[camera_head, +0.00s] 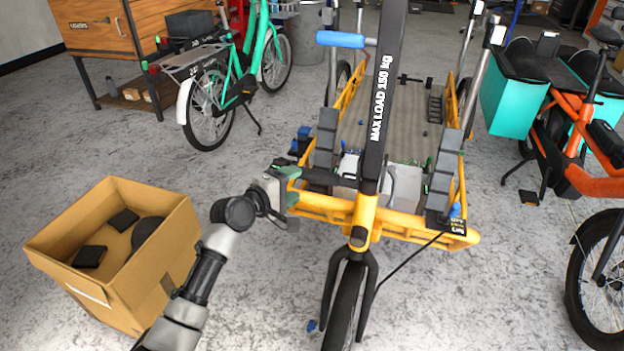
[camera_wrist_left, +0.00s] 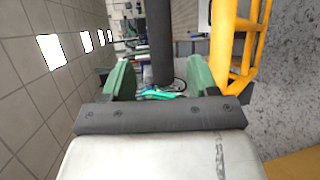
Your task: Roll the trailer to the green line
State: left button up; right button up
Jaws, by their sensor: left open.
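The trailer (camera_head: 345,205) is a yellow-framed cart with a flat bed, a front wheel (camera_head: 343,310) and a dark upright pole (camera_head: 381,90) marked "MAX LOAD 150 kg". A blue handle (camera_head: 341,39) sticks out left near the pole's top; a black bar (camera_head: 330,179) sticks out left lower down. My left gripper (camera_head: 291,184) is at the left end of this bar. In the left wrist view, my open green fingers (camera_wrist_left: 160,80) stand on either side of a dark round bar (camera_wrist_left: 161,42), with gaps visible. My right gripper is out of view. I cannot make out a green line.
An open cardboard box (camera_head: 170,268) with dark items stands at left, beside my left arm. A green bike (camera_head: 240,75) stands behind at left, an orange cargo bike (camera_head: 570,150) at right. A wooden cabinet (camera_head: 100,25) is at back left.

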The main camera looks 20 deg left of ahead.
aim_at(307, 178)
pick_arm(q)
jog(key=shift+x, duration=1.15)
jog(key=b+x, duration=0.1)
jog(key=x, duration=0.3)
jog(key=shift+f, duration=0.2)
jog(key=shift+w+d+b, duration=0.25)
jog(key=shift+w+b, duration=0.15)
jog(key=shift+w, duration=0.15)
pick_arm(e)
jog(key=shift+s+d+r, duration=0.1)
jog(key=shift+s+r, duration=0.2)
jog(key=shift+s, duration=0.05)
pick_arm(q)
grip_shut()
jog(key=shift+f, duration=0.1)
